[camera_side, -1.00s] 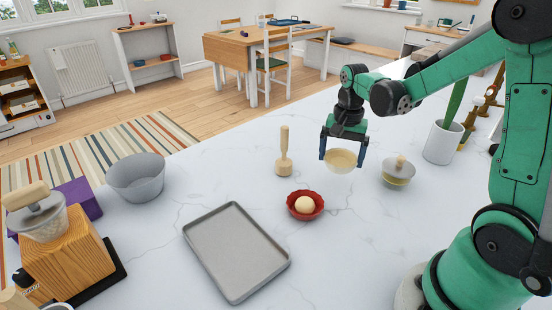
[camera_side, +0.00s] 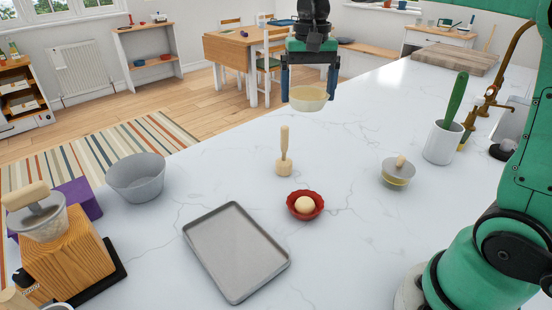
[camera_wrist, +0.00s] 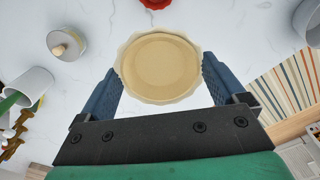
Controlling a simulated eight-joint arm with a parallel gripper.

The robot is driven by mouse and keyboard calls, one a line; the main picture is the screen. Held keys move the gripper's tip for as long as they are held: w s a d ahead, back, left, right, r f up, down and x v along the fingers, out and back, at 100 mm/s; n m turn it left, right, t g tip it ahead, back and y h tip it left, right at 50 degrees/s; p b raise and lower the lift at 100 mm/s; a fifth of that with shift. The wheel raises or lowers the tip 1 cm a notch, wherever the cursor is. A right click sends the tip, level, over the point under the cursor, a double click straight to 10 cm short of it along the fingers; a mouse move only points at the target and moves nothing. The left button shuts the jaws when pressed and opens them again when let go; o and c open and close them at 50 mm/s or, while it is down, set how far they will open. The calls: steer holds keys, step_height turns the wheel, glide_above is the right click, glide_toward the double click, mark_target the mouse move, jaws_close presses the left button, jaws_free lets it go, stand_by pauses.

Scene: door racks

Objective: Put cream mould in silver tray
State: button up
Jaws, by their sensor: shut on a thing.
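The cream mould (camera_side: 308,98) is a shallow round bowl with a fluted rim. My gripper (camera_side: 311,84) is shut on it and holds it up in the air above the far part of the counter. In the wrist view the mould (camera_wrist: 160,67) sits between the two blue fingers of my gripper (camera_wrist: 160,80), its round opening facing the camera and looking empty. The silver tray (camera_side: 236,250) is a flat grey rectangle with a low rim, lying bare on the counter at the front middle of the side view, well away from the mould.
A red fluted bowl (camera_side: 305,205) holding a pale ball stands right of the tray, with a wooden pestle (camera_side: 284,155) behind. A grey bowl (camera_side: 137,178) stands left. A lidded pot (camera_side: 397,172) and white crock (camera_side: 443,142) stand right. Counter around the tray is mostly clear.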

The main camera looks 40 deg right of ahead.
steer(key=w+a+n, duration=0.3)
steer(key=a+n, duration=0.2)
steer(key=a, duration=0.4)
steer(key=n, duration=0.6)
glide_above(221, 233)
step_height(221, 233, down, 16)
steer(key=shift+r, duration=0.2)
steer(key=shift+f, duration=2.15)
steer(key=shift+f, duration=0.15)
steer(key=o, duration=1.1)
steer(key=shift+o, duration=0.2)
